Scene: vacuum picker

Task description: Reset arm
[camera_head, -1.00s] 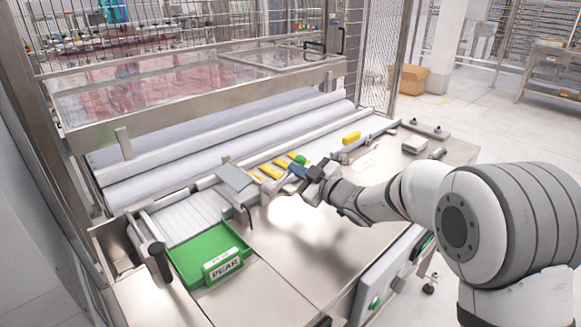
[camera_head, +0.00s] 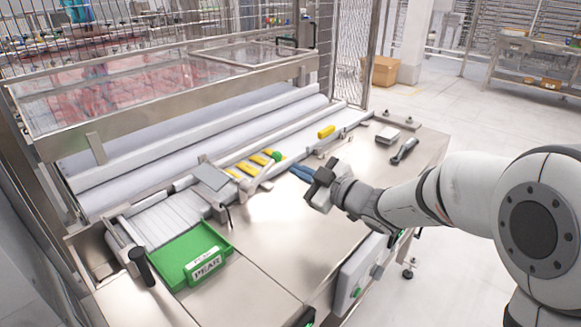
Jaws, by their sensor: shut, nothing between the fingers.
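My gripper (camera_head: 305,174) is at the end of my arm, which reaches in from the right. The gripper is over the steel worktop (camera_head: 285,255), in front of the conveyor. Its blue fingers are together and hold nothing that I can see. A small green ball-like thing (camera_head: 277,156) and yellow pieces (camera_head: 246,167) are on the machine just beyond and left of the gripper, apart from it.
A green tray labelled PEAR (camera_head: 222,236) sits at the worktop's front left, with a black-handled lever (camera_head: 138,260) beside it. A yellow block (camera_head: 326,131) lies on the line behind. A dark tool (camera_head: 404,150) lies at the right. The worktop's middle is clear.

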